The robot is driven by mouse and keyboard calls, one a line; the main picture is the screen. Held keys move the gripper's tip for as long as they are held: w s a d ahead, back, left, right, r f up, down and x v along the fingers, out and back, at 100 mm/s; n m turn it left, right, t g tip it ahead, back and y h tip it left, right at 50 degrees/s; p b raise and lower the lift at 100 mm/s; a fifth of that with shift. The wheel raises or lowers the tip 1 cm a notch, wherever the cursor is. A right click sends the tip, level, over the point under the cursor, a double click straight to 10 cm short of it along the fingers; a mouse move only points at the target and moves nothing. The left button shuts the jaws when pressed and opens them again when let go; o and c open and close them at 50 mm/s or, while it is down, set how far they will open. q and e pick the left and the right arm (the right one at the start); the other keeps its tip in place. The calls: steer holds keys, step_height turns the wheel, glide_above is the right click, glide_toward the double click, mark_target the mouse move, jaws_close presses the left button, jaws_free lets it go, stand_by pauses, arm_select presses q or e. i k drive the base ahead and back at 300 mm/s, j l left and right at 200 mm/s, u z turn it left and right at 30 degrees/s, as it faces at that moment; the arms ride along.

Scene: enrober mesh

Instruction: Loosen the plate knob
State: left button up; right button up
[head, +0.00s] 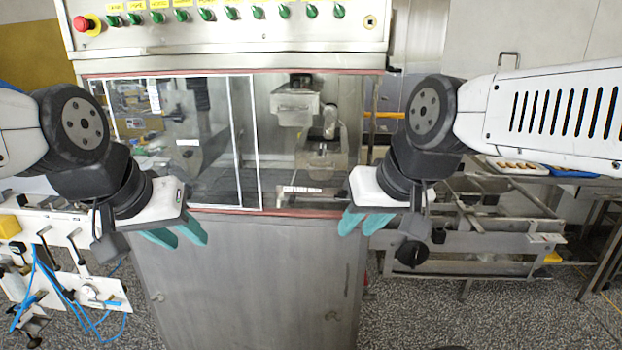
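A black round knob (411,253) sits on the left end of the metal conveyor frame, right of the steel cabinet. It looks like the plate knob, though its plate cannot be made out clearly. My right gripper (357,231) is in front of the cabinet, up and left of the knob and apart from it. Its teal fingers are spread and empty. My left gripper (187,241) hangs in front of the cabinet's left side, far from the knob, with its teal fingers apart and empty.
The steel enrober cabinet (250,285) fills the middle, with glass doors and a panel of green switches (207,14) above. The conveyor frame (490,262) extends right. A tray of pieces (520,166) lies behind it. Blue hoses (45,285) hang on equipment at left.

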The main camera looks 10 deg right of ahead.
mark_target(341, 196)
steer(key=z, duration=0.55)
steer(key=i+l+u, duration=0.1)
steer(key=l+u, duration=0.25)
steer(key=l, duration=0.35)
steer(key=l+u, duration=0.4)
steer(key=l, duration=0.25)
